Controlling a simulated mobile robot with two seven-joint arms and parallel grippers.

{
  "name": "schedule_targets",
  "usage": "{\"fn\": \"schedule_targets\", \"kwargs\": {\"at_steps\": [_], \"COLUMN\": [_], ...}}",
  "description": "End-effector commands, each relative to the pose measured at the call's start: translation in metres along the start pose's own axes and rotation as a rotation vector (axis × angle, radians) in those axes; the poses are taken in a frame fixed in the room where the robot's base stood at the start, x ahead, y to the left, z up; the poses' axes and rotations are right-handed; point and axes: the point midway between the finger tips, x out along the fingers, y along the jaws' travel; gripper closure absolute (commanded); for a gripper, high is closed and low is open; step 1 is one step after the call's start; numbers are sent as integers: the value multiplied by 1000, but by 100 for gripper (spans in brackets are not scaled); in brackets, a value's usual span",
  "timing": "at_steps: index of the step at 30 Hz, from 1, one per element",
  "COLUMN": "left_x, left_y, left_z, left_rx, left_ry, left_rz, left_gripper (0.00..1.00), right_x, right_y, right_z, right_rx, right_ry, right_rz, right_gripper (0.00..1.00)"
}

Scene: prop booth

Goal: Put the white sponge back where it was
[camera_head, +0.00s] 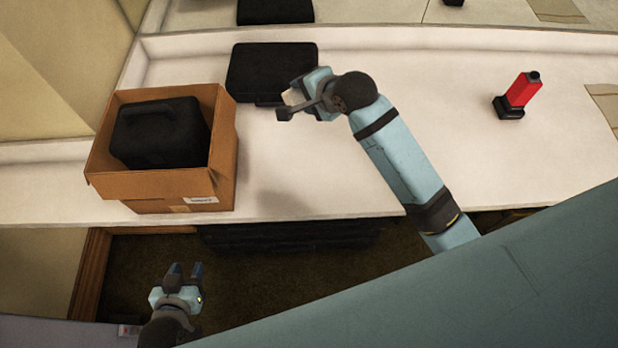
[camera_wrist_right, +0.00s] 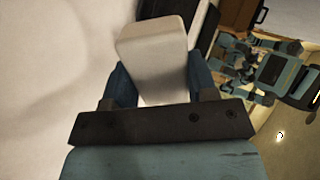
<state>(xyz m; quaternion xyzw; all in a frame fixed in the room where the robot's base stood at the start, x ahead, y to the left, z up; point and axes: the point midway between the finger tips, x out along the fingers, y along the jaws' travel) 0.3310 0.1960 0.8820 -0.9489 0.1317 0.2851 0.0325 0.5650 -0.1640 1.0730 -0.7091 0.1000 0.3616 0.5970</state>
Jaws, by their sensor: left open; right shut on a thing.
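The white sponge (camera_wrist_right: 152,55) is a pale block with rounded corners. My right gripper (camera_wrist_right: 152,85) is shut on it in the right wrist view, with one finger on each side. In the head view my right gripper (camera_head: 297,97) is over the white counter (camera_head: 320,165), in front of the black case, and only a small pale part of the sponge (camera_head: 291,97) shows at its tip. My left gripper (camera_head: 183,275) is open and empty, low in front of the counter, over the dark floor.
An open cardboard box (camera_head: 160,185) with a black case (camera_head: 160,132) inside stands at the counter's left. Another black case (camera_head: 270,70) lies flat at the back. A red and black object (camera_head: 519,92) stands at the right. The counter's middle front is bare.

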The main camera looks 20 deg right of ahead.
Motion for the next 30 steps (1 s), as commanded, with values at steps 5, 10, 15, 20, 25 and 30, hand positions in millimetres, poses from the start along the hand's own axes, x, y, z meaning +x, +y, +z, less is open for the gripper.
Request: {"fn": "schedule_targets", "kwargs": {"at_steps": [5, 10, 15, 20, 25, 30], "left_x": [0, -1, -1, -1, -2, -2], "left_y": [0, 1, 1, 1, 1, 0], "left_z": [1, 4, 5, 4, 2, 0], "left_rx": [0, 0, 0, 0, 1, 1], "left_ry": [-2, -6, -7, -7, -6, -3], "left_rz": [1, 1, 2, 2, 2, 1], "left_gripper": [57, 57, 57, 57, 57, 57], "right_x": [18, 14, 3, 14, 43, 72], "right_y": [27, 58, 77, 98, 133, 168], "right_z": [27, 41, 43, 43, 45, 46], "right_rx": [-245, -566, -782, -818, -815, -815], "right_ry": [-217, -356, -410, -420, -419, -418], "right_rz": [382, 676, 803, 823, 822, 821], "right_gripper": [66, 66, 66, 66, 66, 66]}}
